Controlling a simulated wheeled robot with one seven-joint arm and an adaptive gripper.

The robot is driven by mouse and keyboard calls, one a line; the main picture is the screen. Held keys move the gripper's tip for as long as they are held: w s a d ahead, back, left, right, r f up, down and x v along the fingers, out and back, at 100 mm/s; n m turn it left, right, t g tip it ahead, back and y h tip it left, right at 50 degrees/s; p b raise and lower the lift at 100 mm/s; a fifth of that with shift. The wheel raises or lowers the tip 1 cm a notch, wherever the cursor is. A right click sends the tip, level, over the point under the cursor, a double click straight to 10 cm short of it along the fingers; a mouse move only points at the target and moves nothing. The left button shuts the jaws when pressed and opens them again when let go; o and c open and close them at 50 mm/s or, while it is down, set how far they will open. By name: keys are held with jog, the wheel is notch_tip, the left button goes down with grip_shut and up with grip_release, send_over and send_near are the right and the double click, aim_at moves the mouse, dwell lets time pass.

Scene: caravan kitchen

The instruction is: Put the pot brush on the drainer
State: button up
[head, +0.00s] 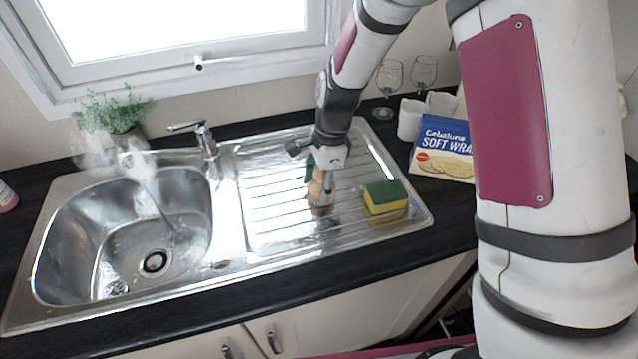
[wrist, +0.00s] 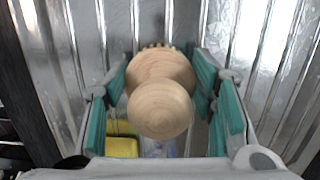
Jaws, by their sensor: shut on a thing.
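The pot brush, with a round pale wooden knob (wrist: 160,108) and a wider wooden head behind it, sits between the green-lined fingers of my gripper (wrist: 162,100) in the wrist view. A few bristle tips show past the head. In the head view my gripper (head: 322,176) points down over the ribbed steel drainer (head: 270,190), shut on the pot brush (head: 317,190). The brush's lower end is at or very near the drainer surface; I cannot tell whether it touches.
A yellow and green sponge (head: 385,197) lies on the drainer, right of the brush. The sink bowl (head: 110,240) and tap (head: 205,138) are at left. A plant (head: 112,110), glasses (head: 389,76), white cups (head: 411,118) and a wraps packet (head: 443,148) stand behind. The drainer's left part is clear.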

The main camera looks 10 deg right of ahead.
jog(key=shift+f, duration=0.1)
jog(key=o, duration=1.1)
jog(key=shift+o, duration=0.2)
jog(key=r, duration=0.4)
jog(key=d+r, duration=0.1)
jog(key=r, duration=0.3)
jog(key=d+r+b, duration=0.1)
jog(key=r, duration=0.3)
jog(key=shift+w+r, duration=0.15)
jog(key=s+d+r+n+t, duration=0.3)
jog(key=s+d+r+n, duration=0.45)
jog(key=s+r, duration=0.35)
jog(key=s+d+r+n+t+h, duration=0.1)
jog(key=s+d+n, duration=0.1)
jog(key=s+n, duration=0.2)
jog(key=s+d+r+n+t, duration=0.1)
jog(key=s+n, duration=0.3)
jog(key=s, duration=0.4)
jog(key=shift+d+r+t+h, duration=0.3)
jog(key=shift+d+r+h, duration=0.1)
jog(key=shift+d+r, duration=0.4)
